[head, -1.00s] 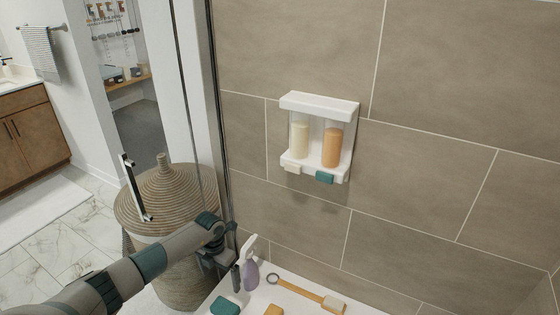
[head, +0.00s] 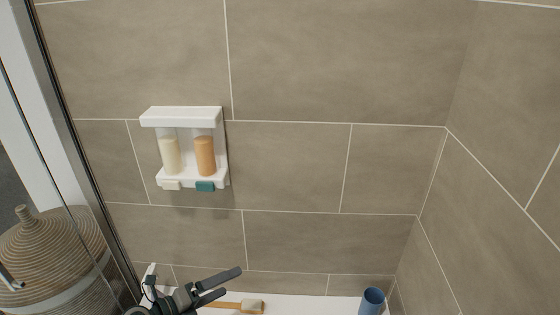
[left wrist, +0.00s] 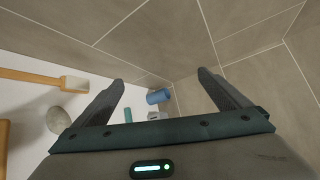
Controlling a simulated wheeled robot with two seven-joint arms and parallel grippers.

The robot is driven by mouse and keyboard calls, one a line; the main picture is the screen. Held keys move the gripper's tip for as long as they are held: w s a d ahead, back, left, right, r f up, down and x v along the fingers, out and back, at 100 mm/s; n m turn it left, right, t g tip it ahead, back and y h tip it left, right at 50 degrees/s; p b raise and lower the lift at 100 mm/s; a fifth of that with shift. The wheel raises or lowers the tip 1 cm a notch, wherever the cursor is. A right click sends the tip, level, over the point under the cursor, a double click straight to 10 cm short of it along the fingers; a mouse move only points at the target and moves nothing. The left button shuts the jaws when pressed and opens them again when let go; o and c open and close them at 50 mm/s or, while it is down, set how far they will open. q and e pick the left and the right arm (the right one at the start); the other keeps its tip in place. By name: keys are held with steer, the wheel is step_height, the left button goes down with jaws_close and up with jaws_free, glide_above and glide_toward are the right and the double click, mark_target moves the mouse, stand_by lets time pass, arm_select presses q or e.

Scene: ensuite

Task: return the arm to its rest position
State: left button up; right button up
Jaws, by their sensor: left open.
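My left gripper (head: 222,284) shows at the bottom of the head view, over the white ledge, with its two fingers apart. In the left wrist view its fingers (left wrist: 160,92) are spread with nothing between them in their grasp. A wooden brush (head: 248,305) lies on the ledge just beyond the gripper in the head view. My left arm is mostly below the head view's edge. My right gripper is in neither view.
A white dispenser (head: 184,117) with a cream and an orange bottle hangs on the tiled wall. A blue cup (head: 372,300) stands on the ledge to the right. A woven basket (head: 50,250) is behind the glass edge at left. A grey stone (left wrist: 59,118) lies near the brush.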

arm_select(q)
steer(key=s+a+r+n+t+y, duration=0.1)
steer(key=a+r+n+t+y, duration=0.35)
steer(key=r+n+t, duration=0.6)
steer(key=s+a+f+n+g+y, duration=0.6)
steer(key=n+y, duration=0.3)
steer(key=n, duration=0.4)
steer(key=s+a+f+n+g, duration=0.1)
steer(key=s+f+n+g, duration=0.25)
steer(key=s, duration=0.35)
steer(key=s+f+n+g, duration=0.2)
steer(key=s+f, duration=0.3)
steer(key=s, duration=0.2)
steer(key=s+d+f+n+g+h, duration=0.1)
steer(key=s+d+g, duration=0.2)
steer(key=s, duration=0.4)
steer(key=s+d+f+g+h, duration=0.2)
steer(key=s, duration=0.5)
step_height(320, 180, down, 26)
steer(key=w+d, duration=0.1)
steer(key=d, duration=0.1)
steer(key=s+a+f, duration=0.2)
steer(key=s+f, duration=1)
steer(key=f, duration=0.5)
steer(key=shift+s+f+m+g, duration=0.2)
steer(key=shift+s+m+g, duration=0.1)
steer(key=shift+g, duration=0.1)
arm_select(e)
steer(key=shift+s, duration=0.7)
